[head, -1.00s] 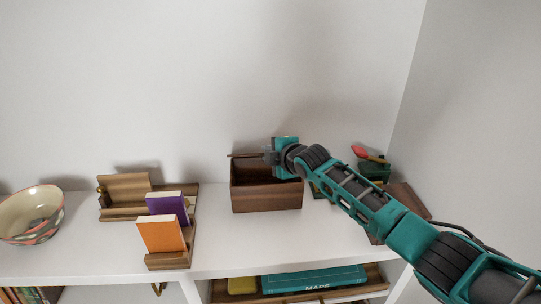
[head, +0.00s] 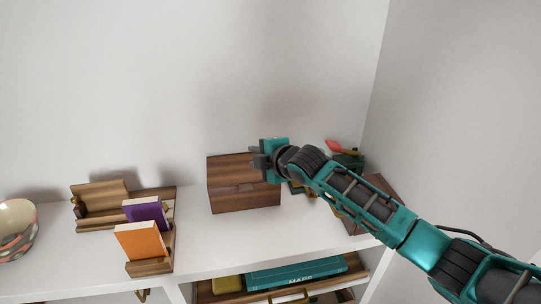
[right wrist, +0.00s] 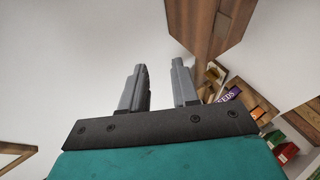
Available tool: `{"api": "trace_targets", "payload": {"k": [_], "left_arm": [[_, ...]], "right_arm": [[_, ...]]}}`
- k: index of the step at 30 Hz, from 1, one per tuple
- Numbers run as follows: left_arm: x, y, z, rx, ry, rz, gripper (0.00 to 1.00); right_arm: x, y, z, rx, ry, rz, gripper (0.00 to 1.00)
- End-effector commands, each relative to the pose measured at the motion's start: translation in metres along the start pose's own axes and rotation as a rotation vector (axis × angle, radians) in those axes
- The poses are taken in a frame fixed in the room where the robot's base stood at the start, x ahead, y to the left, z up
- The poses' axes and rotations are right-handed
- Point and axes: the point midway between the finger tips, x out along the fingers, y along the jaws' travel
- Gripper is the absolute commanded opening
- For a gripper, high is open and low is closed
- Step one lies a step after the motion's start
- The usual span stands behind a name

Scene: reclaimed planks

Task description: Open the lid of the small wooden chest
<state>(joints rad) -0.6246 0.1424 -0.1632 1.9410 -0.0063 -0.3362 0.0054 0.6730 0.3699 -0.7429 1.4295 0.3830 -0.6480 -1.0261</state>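The small wooden chest (head: 243,198) stands on the white shelf, in the middle of the head view. Its lid (head: 232,167) looks down on the box, with a small plate at its front edge. My right gripper (head: 257,158) is at the lid's far right part in the head view, covering that corner. In the right wrist view its two fingers (right wrist: 160,88) are spread with nothing between them, and a striped wooden body, likely the chest (right wrist: 208,25), shows beyond them. Whether a finger touches the lid I cannot tell. My left gripper is not in view.
An orange book (head: 140,241) and a purple book (head: 146,212) stand on a wooden holder (head: 150,267) left of the chest. A bowl (head: 18,232) is farther left. Several items crowd the right, under my arm. A teal box (head: 295,273) lies below the shelf.

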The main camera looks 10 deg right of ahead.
Motion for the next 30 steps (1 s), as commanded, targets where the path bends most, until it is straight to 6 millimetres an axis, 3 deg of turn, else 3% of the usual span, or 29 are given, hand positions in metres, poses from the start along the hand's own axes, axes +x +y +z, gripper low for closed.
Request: {"api": "trace_targets", "payload": {"k": [6, 12, 26, 30], "left_arm": [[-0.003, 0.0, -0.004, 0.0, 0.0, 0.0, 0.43], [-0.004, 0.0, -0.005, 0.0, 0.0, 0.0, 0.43], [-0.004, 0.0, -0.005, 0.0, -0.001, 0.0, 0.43], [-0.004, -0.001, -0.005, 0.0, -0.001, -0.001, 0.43]], "right_arm": [[-0.034, 0.0, 0.001, -0.002, -0.001, 0.0, 0.3], [-0.055, 0.0, 0.0, -0.001, 0.0, 0.001, 0.3], [-0.062, 0.0, 0.0, 0.0, 0.0, 0.001, 0.3], [-0.062, -0.013, -0.004, 0.046, 0.009, -0.003, 0.3]]}}
